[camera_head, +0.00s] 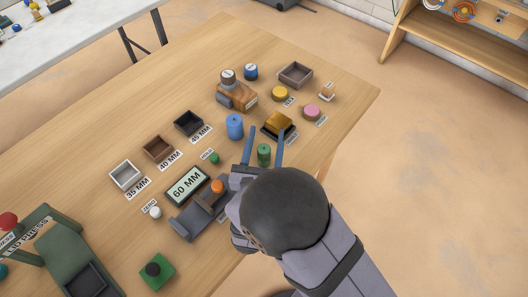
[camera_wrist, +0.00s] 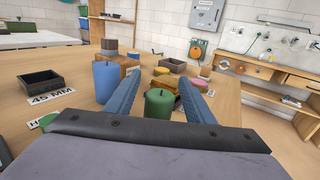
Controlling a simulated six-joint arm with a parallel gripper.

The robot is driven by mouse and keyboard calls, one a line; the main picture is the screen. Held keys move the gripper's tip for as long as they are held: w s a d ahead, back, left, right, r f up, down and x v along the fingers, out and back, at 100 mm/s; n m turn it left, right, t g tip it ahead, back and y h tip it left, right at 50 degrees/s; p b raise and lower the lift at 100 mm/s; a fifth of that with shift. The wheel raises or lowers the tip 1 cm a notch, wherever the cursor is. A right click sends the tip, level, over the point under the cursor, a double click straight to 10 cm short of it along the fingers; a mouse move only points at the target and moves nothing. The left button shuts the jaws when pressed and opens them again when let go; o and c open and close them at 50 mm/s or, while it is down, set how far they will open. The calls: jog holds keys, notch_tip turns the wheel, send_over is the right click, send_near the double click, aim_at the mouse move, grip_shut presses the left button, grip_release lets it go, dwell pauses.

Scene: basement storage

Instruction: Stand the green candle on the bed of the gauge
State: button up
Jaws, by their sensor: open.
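The green candle (camera_head: 264,154) stands upright on the table, with a dark wick on top. In the wrist view the candle (camera_wrist: 159,107) is between the two blue fingers. My gripper (camera_head: 265,139) is open around the candle, and I see no clear contact. The gauge (camera_head: 190,222) is a grey device left of my gripper, beside a display (camera_head: 187,185) reading 60 MM. An orange round piece (camera_head: 218,187) shows at its far end; I cannot tell whether it belongs to the gauge. My arm hides part of the gauge's right side.
Trays labelled 35 MM (camera_head: 125,175), 40 MM (camera_head: 158,149) and 45 MM (camera_head: 188,123) stand left. A blue candle (camera_head: 235,126) and a yellow block on a dark base (camera_head: 278,124) are close to my fingers. A green press (camera_head: 68,255) is lower left.

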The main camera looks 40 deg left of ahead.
jog(key=shift+w+a, duration=0.25)
jog(key=shift+w, duration=0.1)
grip_shut()
jog(key=shift+r, duration=0.1)
notch_tip(320, 180, up, 10)
dwell(0.7)
